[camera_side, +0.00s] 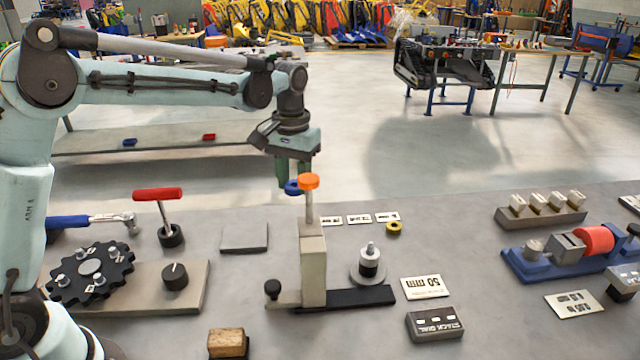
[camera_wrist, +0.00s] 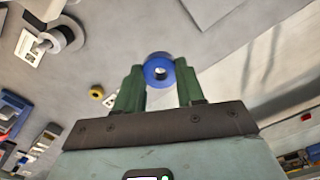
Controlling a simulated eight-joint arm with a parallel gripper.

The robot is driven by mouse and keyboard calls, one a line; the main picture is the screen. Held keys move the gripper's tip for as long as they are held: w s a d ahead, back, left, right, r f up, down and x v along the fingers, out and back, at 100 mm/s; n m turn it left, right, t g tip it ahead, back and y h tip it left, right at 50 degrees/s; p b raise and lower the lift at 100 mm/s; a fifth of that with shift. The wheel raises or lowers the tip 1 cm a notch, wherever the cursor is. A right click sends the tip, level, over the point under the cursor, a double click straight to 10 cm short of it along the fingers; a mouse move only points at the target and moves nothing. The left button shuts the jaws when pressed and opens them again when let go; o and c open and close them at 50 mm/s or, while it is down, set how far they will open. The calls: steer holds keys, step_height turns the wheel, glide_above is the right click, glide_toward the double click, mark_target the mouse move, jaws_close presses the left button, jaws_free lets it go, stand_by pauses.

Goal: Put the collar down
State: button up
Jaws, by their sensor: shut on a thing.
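A blue collar (camera_side: 291,188) is held in my gripper (camera_side: 292,176), well above the table. In the wrist view the blue collar (camera_wrist: 159,66) sits between the two green fingers of my gripper (camera_wrist: 160,75), its hole showing. In the side view the orange-topped post partly overlaps it. A yellow collar (camera_side: 393,228) lies flat on the table, also seen in the wrist view (camera_wrist: 96,92). A peg stand (camera_side: 368,275) bears a black and a white collar, with the peg tip showing above; its stack also shows in the wrist view (camera_wrist: 58,38).
A beige upright gauge (camera_side: 312,262) with an orange top (camera_side: 309,181) stands close to my gripper in the side view. A "50 mm" plate (camera_side: 427,287) and a dark "stack" box (camera_side: 435,324) lie to the right. A flat grey plate (camera_side: 245,237) lies left. Bare table lies right of the yellow collar.

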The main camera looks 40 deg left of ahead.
mark_target(297, 238)
step_height(297, 238, down, 12)
steer(key=shift+f, duration=0.1)
stand_by(0.5)
steer(key=o, duration=1.2)
steer(key=shift+c, duration=0.2)
step_height(297, 238, up, 12)
steer(key=f, duration=0.1)
steer(key=s+r+m+t, duration=0.1)
steer(key=s+r+t, duration=0.4)
steer(key=s, duration=0.4)
steer(key=s+f+m+t, duration=0.2)
steer(key=s, duration=0.6)
steer(key=shift+s+f, duration=0.25)
steer(key=shift+s, duration=0.15)
